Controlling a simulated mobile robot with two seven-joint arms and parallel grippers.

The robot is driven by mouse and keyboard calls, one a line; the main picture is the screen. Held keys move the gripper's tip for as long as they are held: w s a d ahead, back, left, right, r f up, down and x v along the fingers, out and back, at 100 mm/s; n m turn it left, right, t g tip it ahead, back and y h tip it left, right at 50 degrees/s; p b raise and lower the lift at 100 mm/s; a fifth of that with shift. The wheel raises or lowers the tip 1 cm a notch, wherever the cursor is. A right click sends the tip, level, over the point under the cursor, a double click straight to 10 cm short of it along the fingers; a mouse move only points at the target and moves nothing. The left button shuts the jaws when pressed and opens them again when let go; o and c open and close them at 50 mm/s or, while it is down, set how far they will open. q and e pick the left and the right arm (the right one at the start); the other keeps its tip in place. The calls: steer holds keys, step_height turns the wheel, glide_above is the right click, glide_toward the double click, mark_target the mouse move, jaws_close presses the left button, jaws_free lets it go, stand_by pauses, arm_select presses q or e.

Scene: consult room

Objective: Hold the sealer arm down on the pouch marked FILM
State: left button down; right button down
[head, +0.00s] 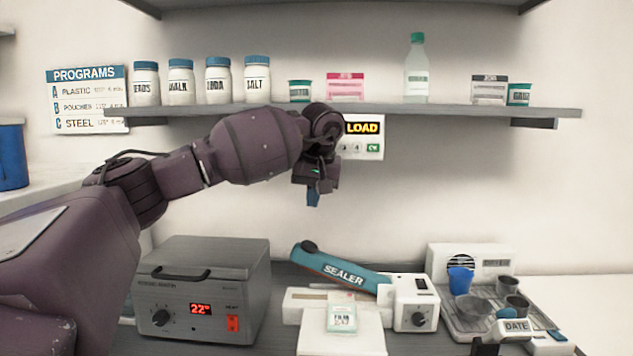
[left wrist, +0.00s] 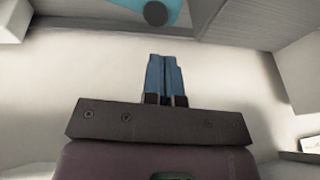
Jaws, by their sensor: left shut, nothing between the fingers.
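The sealer has a teal arm (head: 340,270) marked SEALER with a dark knob (head: 308,247) at its raised left end. The arm slants up to the left, clear of the white bed. The pouch marked FILM (head: 342,314) lies at the front of the sealer, below the arm. My left gripper (head: 313,198) hangs in the air above the knob, pointing down, with its blue fingers shut and empty. In the left wrist view the shut fingers (left wrist: 162,75) show, with the teal arm (left wrist: 120,4) and knob (left wrist: 155,13) at the top edge, apart from them. My right gripper is not seen.
A grey heater box (head: 203,290) reading 22 stands left of the sealer. A tray with cups (head: 470,305) stands to the right. A shelf (head: 400,110) with jars runs above my left gripper, and a LOAD display (head: 362,137) hangs under it.

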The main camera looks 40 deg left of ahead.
mark_target(307, 245)
arm_select(q)
steer(key=b+x, duration=0.1)
steer(key=x, duration=0.9)
steer(key=shift+a+f, duration=0.1)
steer(key=shift+f, duration=0.45)
